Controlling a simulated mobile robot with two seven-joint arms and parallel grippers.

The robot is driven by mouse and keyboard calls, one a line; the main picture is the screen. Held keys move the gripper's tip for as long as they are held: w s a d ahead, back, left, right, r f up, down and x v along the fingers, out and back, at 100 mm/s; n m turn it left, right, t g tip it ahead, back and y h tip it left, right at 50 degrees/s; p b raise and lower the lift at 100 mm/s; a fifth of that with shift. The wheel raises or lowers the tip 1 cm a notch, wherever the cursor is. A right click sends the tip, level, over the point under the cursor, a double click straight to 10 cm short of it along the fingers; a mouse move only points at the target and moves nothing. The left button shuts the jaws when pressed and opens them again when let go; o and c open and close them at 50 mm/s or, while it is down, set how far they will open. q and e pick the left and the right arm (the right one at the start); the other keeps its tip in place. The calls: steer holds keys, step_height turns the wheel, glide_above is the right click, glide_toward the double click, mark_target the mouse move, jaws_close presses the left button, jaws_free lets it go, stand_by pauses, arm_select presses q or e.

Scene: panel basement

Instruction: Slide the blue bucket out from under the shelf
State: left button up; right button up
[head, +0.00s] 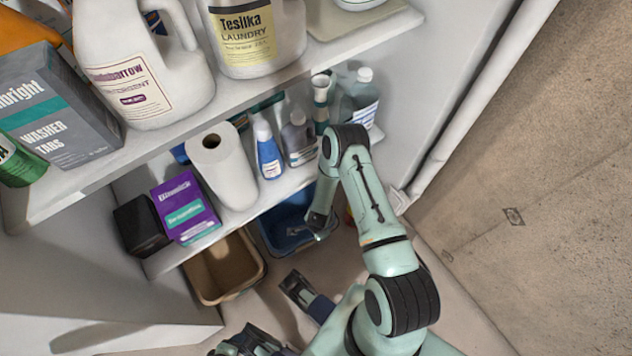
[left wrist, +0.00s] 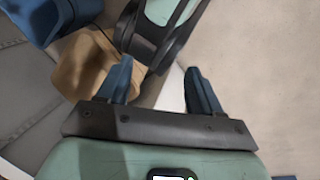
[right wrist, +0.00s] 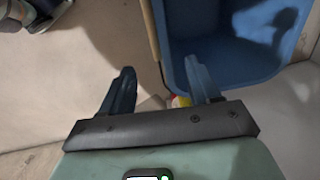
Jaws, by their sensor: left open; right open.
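The blue bucket (head: 283,232) stands on the floor under the lower shelf (head: 245,212), partly hidden by the shelf and my right arm. It shows in the right wrist view (right wrist: 235,62), open and apparently empty, and at the top left of the left wrist view (left wrist: 30,20). My right gripper (head: 319,230) is open by the bucket's right side. In its wrist view one finger overlaps the bucket's near corner and the other is outside; contact cannot be told. My left gripper (head: 303,328) is open and empty, low in front of the shelf, apart from the bucket.
A brown bin (head: 222,268) stands left of the bucket. Small red and yellow things (right wrist: 180,101) lie by the bucket near my right gripper. The shelves above hold bottles, a paper roll (head: 222,165) and boxes. A wall pipe (head: 470,105) is at right. Floor in front is clear.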

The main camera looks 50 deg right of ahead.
arm_select(q)
steer(key=w+a+f+t+y+b, duration=0.1)
steer(key=w+a+f+t+b, duration=0.1)
steer(key=w+a+f+b, duration=0.1)
steer(key=w+f+b, duration=0.1)
steer(key=w+f, duration=0.1)
steer(key=w, duration=0.1)
steer(key=shift+w+a+n, duration=0.3)
steer(key=shift+w, duration=0.05)
arm_select(e)
step_height(320, 180, down, 13)
steer(key=shift+w+d+r, duration=0.2)
steer(key=shift+w, duration=0.25)
jaws_close()
